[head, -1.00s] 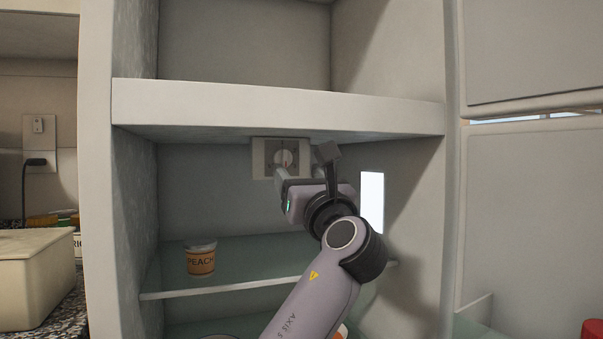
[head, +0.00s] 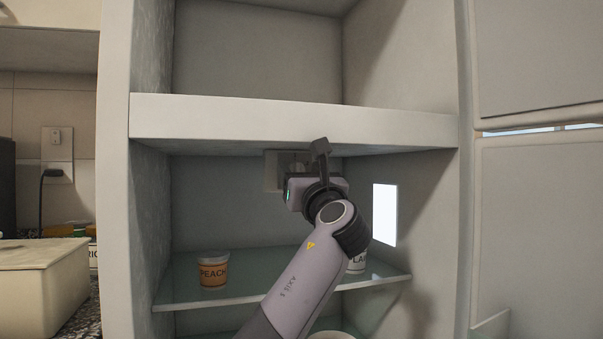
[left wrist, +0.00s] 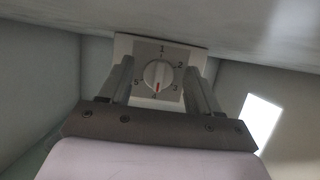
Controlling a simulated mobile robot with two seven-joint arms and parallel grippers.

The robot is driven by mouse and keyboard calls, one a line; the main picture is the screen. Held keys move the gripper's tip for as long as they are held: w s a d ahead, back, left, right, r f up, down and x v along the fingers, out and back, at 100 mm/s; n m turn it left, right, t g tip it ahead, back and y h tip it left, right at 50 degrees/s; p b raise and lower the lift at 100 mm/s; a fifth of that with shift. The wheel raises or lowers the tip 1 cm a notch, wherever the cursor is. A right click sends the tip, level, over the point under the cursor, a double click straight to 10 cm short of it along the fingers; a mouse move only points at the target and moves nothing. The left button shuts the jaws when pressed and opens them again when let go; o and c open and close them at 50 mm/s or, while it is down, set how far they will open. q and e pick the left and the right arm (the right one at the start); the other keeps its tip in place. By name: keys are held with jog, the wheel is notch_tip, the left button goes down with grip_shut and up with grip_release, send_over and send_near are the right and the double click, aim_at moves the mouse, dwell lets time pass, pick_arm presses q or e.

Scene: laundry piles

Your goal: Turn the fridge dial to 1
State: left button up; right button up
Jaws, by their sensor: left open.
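The fridge dial (left wrist: 157,76) is a round pale knob on a white-rimmed grey plate, numbered around it. In the left wrist view its red mark points down at 4, with 1 at the top. In the head view the dial plate (head: 272,172) is under the upper shelf and mostly hidden by my left arm. My left gripper (left wrist: 160,64) is open, one finger on each side of the knob; whether they touch it I cannot tell. It also shows in the head view (head: 298,172), its fingertips hidden. My right gripper is not in view.
The thick upper shelf (head: 290,118) lies just above my gripper. A glass shelf (head: 240,290) below holds a peach cup (head: 213,271) and another labelled cup (head: 357,263). A bright panel (head: 384,214) is on the right wall. A beige box (head: 40,290) stands outside at left.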

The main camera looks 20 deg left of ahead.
pick_arm(q)
jog(key=c, duration=1)
